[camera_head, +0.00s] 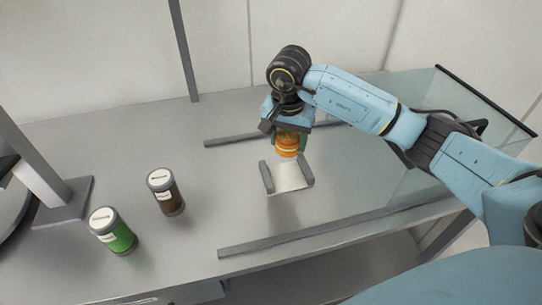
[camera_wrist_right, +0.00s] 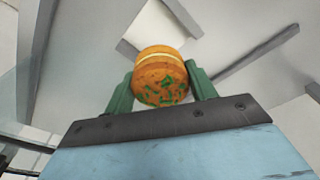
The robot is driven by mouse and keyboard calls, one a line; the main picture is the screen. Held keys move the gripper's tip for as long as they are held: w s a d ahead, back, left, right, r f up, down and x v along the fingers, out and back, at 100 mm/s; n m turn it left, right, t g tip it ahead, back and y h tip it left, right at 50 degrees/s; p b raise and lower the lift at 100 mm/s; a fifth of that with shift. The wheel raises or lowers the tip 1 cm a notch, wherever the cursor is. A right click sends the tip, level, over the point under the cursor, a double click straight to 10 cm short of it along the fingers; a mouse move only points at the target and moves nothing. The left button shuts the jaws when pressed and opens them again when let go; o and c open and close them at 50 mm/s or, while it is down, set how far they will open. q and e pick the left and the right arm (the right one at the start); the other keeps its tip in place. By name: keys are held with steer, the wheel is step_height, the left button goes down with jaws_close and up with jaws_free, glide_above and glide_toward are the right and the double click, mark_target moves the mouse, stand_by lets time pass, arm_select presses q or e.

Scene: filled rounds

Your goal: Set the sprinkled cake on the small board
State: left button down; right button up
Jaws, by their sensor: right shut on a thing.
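The sprinkled cake (camera_wrist_right: 160,77) is a round orange cake with a pale filling layer and green sprinkles on one face. My right gripper (camera_wrist_right: 160,88) is shut on it, with one green finger on each side. In the head view the cake (camera_head: 287,144) hangs under my right gripper (camera_head: 288,138), just behind the small board (camera_head: 290,178). The board is a pale plate with grey side bars, and its bare surface shows. The cake appears to be above the table, apart from the board. My left gripper is not in view.
A jar with green contents (camera_head: 113,231) and a jar with brown contents (camera_head: 165,192) stand to the left on the metal table (camera_head: 130,150). Grey rails (camera_head: 250,245) lie in front of and behind the board. A glass panel (camera_head: 425,140) is at the right.

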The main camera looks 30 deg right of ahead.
steer(key=shift+w+f, duration=0.1)
steer(key=shift+f, duration=0.15)
glide_above(286, 175)
steer(key=f, duration=0.5)
steer(key=shift+s+a+f, duration=0.1)
steer(key=shift+s, duration=0.15)
step_height(286, 175, down, 4)
steer(key=shift+r, duration=0.15)
steer(key=shift+w+f, duration=0.1)
steer(key=shift+f, duration=0.1)
steer(key=shift+f, duration=0.2)
steer(key=o, duration=0.4)
